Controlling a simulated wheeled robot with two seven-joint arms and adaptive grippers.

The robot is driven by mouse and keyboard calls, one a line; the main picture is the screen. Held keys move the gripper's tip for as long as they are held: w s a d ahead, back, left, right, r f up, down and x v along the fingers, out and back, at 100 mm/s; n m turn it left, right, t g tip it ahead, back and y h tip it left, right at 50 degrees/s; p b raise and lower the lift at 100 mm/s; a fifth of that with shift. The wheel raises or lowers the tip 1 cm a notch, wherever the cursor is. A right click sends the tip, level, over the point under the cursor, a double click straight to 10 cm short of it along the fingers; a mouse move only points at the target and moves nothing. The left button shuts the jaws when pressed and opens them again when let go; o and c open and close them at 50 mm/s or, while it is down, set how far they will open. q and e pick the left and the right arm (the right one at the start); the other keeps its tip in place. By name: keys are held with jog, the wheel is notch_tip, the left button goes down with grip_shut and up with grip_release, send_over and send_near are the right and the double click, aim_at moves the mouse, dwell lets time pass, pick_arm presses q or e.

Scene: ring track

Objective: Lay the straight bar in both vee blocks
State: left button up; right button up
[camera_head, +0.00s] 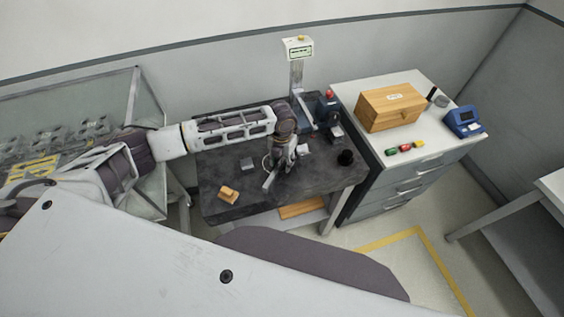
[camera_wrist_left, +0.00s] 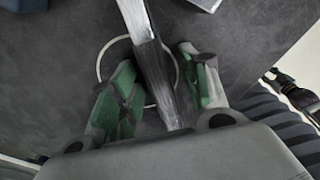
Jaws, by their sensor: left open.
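My left gripper (camera_head: 277,168) reaches down over the dark workbench (camera_head: 222,172). In the left wrist view the gripper (camera_wrist_left: 158,78) is open, its green-padded fingers apart. The straight bar (camera_wrist_left: 157,68), silver with a darker middle, lies between the fingers with gaps on both sides. Its near end goes behind the gripper body. In the head view the gripper mostly hides the bar. One small grey block (camera_head: 247,163), seemingly a vee block, stands left of the gripper. Another pale block (camera_head: 303,150) stands to the right; the grooves are too small to make out. My right gripper is out of view.
A white ring marks the bench around the bar. A wooden block (camera_head: 228,194) lies at the front left, a black cup (camera_head: 345,158) at the right. A post with a sign (camera_head: 298,48) stands behind. A drawer cabinet (camera_head: 385,180) with a wooden box (camera_head: 391,107) adjoins the bench.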

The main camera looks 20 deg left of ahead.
aim_at(282, 160)
pick_arm(q)
jog(key=shift+c, duration=0.4)
grip_shut()
jog(key=shift+r, duration=0.2)
notch_tip(282, 160, up, 18)
jog(key=b, duration=0.2)
dwell(0.8)
jog(key=shift+f, duration=0.15)
